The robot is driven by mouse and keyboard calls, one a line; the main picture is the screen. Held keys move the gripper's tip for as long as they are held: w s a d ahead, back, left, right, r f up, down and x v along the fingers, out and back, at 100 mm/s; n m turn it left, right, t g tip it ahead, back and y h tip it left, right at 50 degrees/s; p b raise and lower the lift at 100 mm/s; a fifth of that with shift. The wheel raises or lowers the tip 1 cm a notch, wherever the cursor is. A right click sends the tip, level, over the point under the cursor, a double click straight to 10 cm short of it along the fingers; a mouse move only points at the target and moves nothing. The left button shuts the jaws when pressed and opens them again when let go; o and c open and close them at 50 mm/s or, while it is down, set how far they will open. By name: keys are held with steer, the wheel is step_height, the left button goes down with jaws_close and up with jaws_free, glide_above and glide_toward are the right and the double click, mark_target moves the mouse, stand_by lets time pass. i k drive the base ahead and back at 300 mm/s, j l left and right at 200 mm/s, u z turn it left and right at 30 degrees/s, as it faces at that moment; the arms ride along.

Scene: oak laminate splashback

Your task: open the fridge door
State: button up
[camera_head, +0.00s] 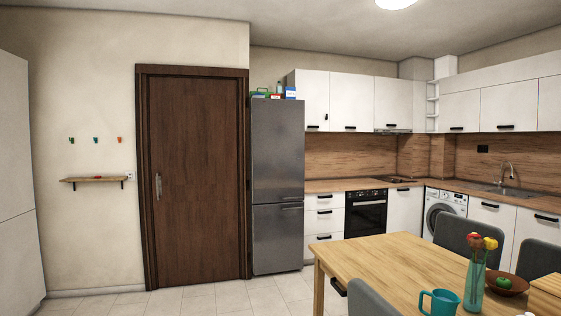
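The fridge (278,150) is a tall grey two-door unit standing between the brown wooden door and the kitchen counter. Its upper door and its lower door (277,240) both look shut. Thin horizontal handles show near the seam between them, towards the right edge: the upper door's handle (291,197) just above it and the lower door's handle (292,209) just below. My gripper is not in view.
A wooden table (385,262) with a teal mug (438,302), a flower vase (475,285) and a bowl (507,283) fills the lower right, with dark chairs (465,238) around it. The tiled floor (215,300) before the fridge is clear. Small items stand on top of the fridge.

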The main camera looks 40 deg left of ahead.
mark_target(278, 125)
steer(key=i+j+u, duration=0.3)
steer(key=i+j, duration=0.15)
steer(key=i+j+u, duration=0.35)
steer(key=i, duration=0.25)
steer(key=i+j+u, duration=0.3)
steer(key=i, duration=0.3)
steer(key=i+u, duration=0.35)
steer(key=i, duration=4.05)
steer(key=l, duration=0.1)
